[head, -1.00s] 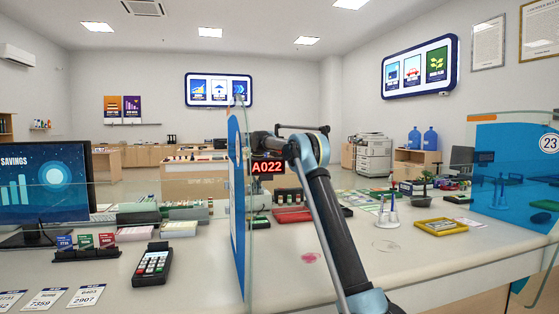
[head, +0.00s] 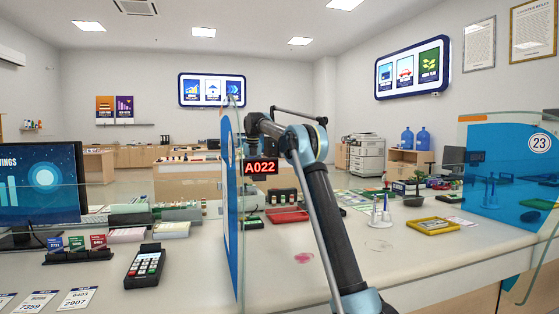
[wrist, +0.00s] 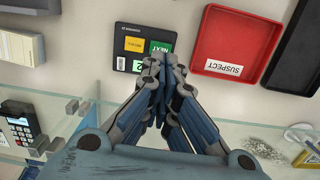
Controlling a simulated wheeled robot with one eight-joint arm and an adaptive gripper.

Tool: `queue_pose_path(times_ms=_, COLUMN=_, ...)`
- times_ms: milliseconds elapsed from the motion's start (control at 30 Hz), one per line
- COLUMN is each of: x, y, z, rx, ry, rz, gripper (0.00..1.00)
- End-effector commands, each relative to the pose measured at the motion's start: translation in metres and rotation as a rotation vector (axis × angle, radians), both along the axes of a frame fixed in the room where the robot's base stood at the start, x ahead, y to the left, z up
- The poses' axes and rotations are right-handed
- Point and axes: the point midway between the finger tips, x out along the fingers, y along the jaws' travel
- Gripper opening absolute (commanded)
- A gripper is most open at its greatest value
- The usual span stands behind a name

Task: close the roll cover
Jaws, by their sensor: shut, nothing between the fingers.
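I cannot single out a roll cover for certain. A dark card terminal (head: 144,268) with a keypad stands on the counter left of the glass partition in the head view; its top end is raised, but I cannot tell a cover's state there. A keypad device (wrist: 20,130), apparently the same terminal, shows at the left edge of the wrist view, beyond a glass pane. My gripper (wrist: 162,62) is shut and empty, its fingertips over the lower edge of a dark call pad (wrist: 145,46) with coloured buttons. In the head view my gripper is hidden.
A red tray (wrist: 245,42) lies right of the call pad. Card holders (head: 78,250) stand left. The counter's front right is mostly clear.

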Motion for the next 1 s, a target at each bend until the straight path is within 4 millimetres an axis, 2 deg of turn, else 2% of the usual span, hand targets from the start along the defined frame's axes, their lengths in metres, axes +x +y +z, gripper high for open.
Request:
queue_pose_path(times_ms=33, x=-0.002, y=-0.003, z=0.008, rx=-0.002, ry=-0.002, rz=-0.006, gripper=0.0)
queue_pose_path(times_ms=400, x=-0.02, y=-0.048, z=0.038, rx=-0.04, ry=-0.081, rz=-0.151, gripper=0.0)
queue_pose_path(times_ms=1000, x=-0.057, y=-0.113, z=0.082, rx=-0.082, ry=-0.208, rz=-0.359, gripper=0.0)
